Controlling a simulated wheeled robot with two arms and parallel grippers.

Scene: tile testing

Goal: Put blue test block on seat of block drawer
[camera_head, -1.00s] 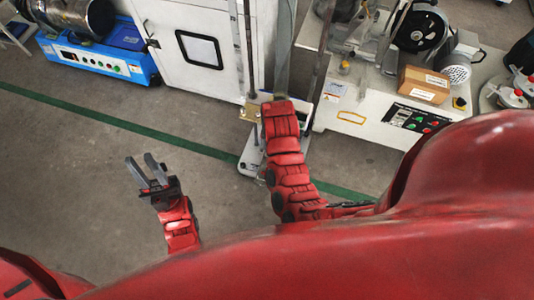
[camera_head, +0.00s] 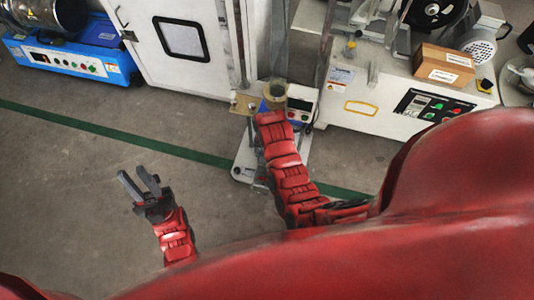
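My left gripper (camera_head: 133,172) is open and empty, over bare floor at the lower left. My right arm (camera_head: 282,165) reaches up the middle to a test stand with upright posts and a white base plate (camera_head: 243,165). The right gripper's fingers are hidden by the arm. A tan, ring-like cylinder (camera_head: 275,90) shows just past the end of this arm, with a small bluish patch beside it. I cannot tell whether that patch is the blue test block, or make out the seat of the block drawer.
A white cabinet (camera_head: 150,60) with a dark-framed window stands behind the stand. A blue machine (camera_head: 70,60) is at the upper left. A white bench (camera_head: 360,85) with a control panel and a cardboard box (camera_head: 443,64) is at the right. The floor at left is clear.

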